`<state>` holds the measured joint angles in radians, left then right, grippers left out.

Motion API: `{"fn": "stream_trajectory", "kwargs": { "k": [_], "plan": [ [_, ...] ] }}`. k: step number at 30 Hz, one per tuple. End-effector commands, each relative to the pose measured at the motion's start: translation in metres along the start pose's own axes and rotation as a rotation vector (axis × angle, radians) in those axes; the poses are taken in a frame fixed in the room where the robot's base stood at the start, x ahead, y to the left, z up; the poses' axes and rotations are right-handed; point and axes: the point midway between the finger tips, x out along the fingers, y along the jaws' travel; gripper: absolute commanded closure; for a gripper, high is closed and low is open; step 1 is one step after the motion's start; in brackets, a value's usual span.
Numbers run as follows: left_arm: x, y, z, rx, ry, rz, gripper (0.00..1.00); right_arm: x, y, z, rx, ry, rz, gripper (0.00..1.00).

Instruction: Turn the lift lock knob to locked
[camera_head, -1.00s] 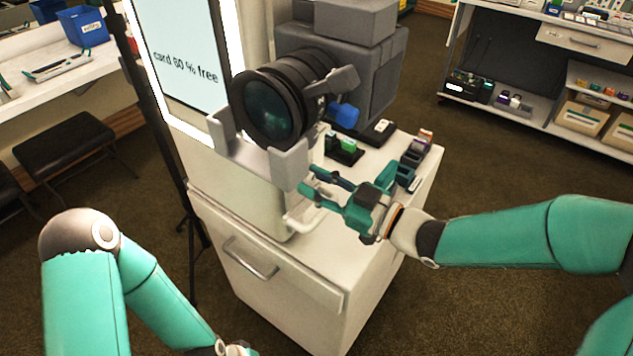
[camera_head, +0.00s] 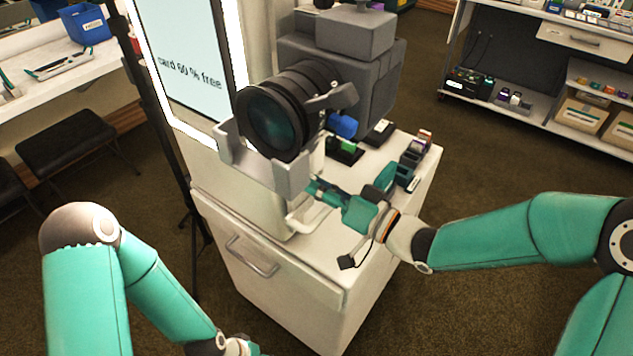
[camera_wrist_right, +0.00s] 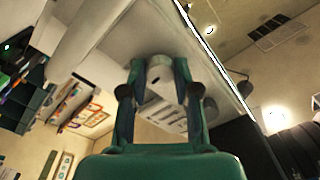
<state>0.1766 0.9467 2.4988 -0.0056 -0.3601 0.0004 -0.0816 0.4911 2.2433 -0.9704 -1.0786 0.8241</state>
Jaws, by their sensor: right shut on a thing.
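My right gripper (camera_head: 322,190) reaches in from the right, over the white cabinet top, just below the grey bracket that cradles the big lens. In the right wrist view its two fingers (camera_wrist_right: 160,88) are shut on a pale grey knob (camera_wrist_right: 158,70), one finger on each side. In the head view the knob is hidden by the gripper and bracket, so I cannot read its setting. The camera with the black lens (camera_head: 272,112) stands above. My left arm comes down to the bottom edge, and its gripper is out of the picture.
A white bent bar (camera_head: 302,222) is close below my right gripper. Small coloured cases (camera_head: 414,152) stand on the cabinet top (camera_head: 402,142) to the right. The floor right of the cabinet is clear.

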Motion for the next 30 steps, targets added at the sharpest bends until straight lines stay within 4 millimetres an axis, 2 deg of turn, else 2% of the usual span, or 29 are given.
{"fn": "stream_trajectory", "kwargs": {
  "k": [9, 23, 24, 27, 30],
  "plan": [
    [-0.0039, 0.0014, 0.0000, 0.000, 0.000, 0.000, 0.58, -0.0005, 0.0020, 0.0001, 0.105, 0.004, 0.009, 1.00],
    [-0.0039, 0.0014, 0.0000, 0.000, 0.000, 0.000, 0.58, -0.0007, 0.0026, -0.0001, 0.117, 0.006, 0.010, 1.00],
    [-0.0039, 0.0014, 0.0000, 0.000, 0.000, 0.000, 0.58, -0.0007, 0.0026, -0.0001, 0.116, 0.006, 0.010, 0.63],
    [-0.0039, 0.0014, 0.0000, 0.000, 0.000, 0.000, 0.58, -0.0006, 0.0022, -0.0001, 0.115, 0.005, 0.009, 0.46],
    [-0.0039, 0.0014, 0.0000, 0.000, 0.000, 0.000, 0.58, -0.0004, 0.0017, -0.0002, 0.114, 0.005, 0.008, 0.44]
  ]
}}
